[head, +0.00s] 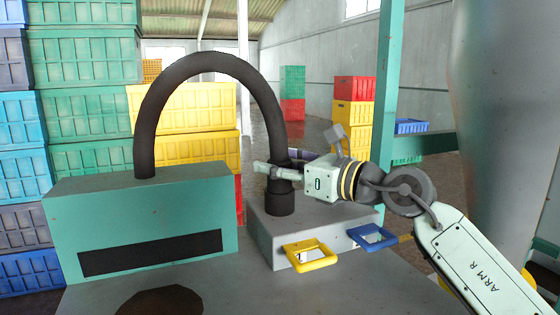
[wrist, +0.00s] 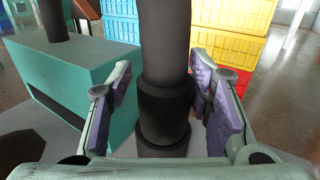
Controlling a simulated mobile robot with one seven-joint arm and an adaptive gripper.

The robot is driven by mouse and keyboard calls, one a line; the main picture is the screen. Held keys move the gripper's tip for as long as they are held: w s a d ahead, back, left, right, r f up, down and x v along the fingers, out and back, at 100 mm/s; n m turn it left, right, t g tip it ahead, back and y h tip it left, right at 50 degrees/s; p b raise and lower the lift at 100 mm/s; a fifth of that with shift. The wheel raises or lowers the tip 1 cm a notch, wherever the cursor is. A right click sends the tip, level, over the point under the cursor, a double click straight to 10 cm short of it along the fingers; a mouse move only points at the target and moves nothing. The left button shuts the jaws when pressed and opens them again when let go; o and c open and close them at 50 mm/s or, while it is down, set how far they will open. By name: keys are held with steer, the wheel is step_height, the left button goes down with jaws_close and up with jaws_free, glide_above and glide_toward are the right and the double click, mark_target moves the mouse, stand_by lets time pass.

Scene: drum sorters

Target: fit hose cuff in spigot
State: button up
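The thick dark hose (head: 205,62) arches from the green box (head: 140,222) over to the grey block (head: 322,228). Its cuff (wrist: 165,102) is the wider dark sleeve at the hose's lower right end. The cuff stands upright on the dark spigot (wrist: 162,138), a slightly wider ring on the block; I cannot tell how deep it sits. My gripper (head: 274,168) reaches in from the right at cuff height. In the wrist view its purple-padded fingers (wrist: 163,84) stand on either side of the hose and cuff, with a narrow gap showing at the left pad.
A yellow frame handle (head: 311,256) and a blue one (head: 373,238) stick out from the block's front. Stacked crates (head: 85,58) fill the left behind the hose. A green post (head: 385,90) rises behind my arm. A dark round patch (head: 160,301) lies at the front.

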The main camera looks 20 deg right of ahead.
steer(key=shift+o, duration=1.4)
steer(key=shift+w+a+f, duration=0.15)
steer(key=shift+w+f, duration=0.05)
steer(key=shift+f, duration=0.85)
steer(key=s+d+r+p, duration=0.1)
steer(key=s+d+r, duration=0.2)
steer(key=s, duration=0.5)
steer(key=shift+s+d+r, duration=0.15)
steer(key=shift+s+d, duration=0.1)
steer(key=shift+d, duration=0.4)
steer(key=shift+d+r, duration=0.1)
steer(key=shift+d+r+p, duration=0.1)
steer(key=shift+p, duration=0.25)
